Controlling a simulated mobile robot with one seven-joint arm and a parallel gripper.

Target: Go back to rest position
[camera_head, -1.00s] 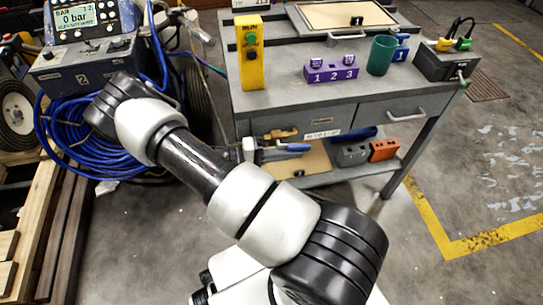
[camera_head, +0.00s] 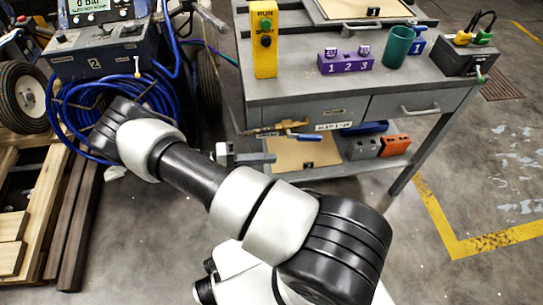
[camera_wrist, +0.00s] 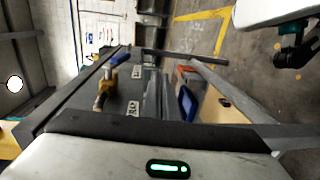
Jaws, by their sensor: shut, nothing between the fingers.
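My arm reaches from the lower right to the left in the head view, its elbow bent in front of the blue hose. My gripper (camera_head: 258,158) is partly hidden behind my forearm. Its grey fingers show in front of the cart's open lower part, and they are shut and empty. In the wrist view the gripper housing with a green light fills the bottom edge. The grey workbench cart (camera_head: 350,90) stands just beyond the gripper. I cannot tell the exact gap between them.
On the cart are a yellow RUN/STOP box (camera_head: 264,40), a purple 1-2-3 block (camera_head: 345,62) and a green cup (camera_head: 397,47). An orange block (camera_head: 395,146) sits on its lower shelf. Blue hose (camera_head: 70,125) and wooden pallets (camera_head: 35,215) lie left. Floor at right is clear.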

